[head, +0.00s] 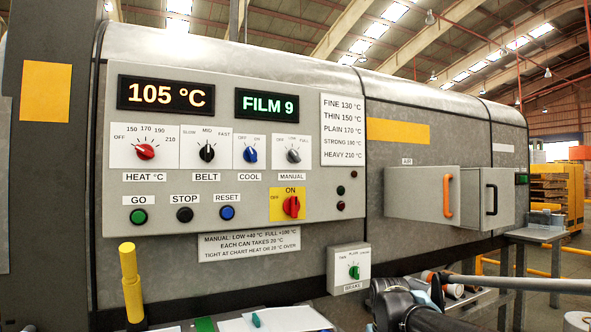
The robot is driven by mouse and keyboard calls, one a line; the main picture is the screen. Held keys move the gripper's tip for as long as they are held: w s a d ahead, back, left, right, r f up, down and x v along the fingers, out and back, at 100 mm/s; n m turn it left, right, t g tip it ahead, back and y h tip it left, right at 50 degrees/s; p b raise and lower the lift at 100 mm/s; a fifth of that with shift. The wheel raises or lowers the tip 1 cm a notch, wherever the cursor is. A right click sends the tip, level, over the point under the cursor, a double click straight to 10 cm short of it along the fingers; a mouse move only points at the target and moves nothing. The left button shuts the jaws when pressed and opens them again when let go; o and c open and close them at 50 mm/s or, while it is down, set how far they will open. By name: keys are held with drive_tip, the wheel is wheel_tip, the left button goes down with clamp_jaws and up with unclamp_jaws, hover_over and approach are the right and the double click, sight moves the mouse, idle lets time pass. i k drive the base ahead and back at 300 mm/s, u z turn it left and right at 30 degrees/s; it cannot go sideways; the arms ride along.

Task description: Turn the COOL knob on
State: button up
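The blue COOL knob (250,155) sits on a white plate in the upper row of the grey control panel (180,245), between the BELT knob (207,152) and the MANUAL knob (293,156). Its plate has OFF at the upper left and a second small mark at the upper right. The knob is too small to tell surely which mark it points to. Dark rounded parts of my arm, with my gripper (405,299), show low at the right, well below and right of the knob and apart from the panel. I cannot make out the fingers clearly.
The red HEAT knob (145,151) and red-on-yellow switch (291,206) are nearby. GO, STOP and RESET buttons lie below. A BRAKE box (348,268), a yellow post (131,282) and orange (448,196) and black (491,199) handles stick out. Space before the COOL knob looks clear.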

sight(249, 154)
drive_tip(key=u, duration=0.3)
drive_tip(key=k, duration=2)
drive_tip(key=z, duration=0.45)
drive_tip(key=i, duration=1)
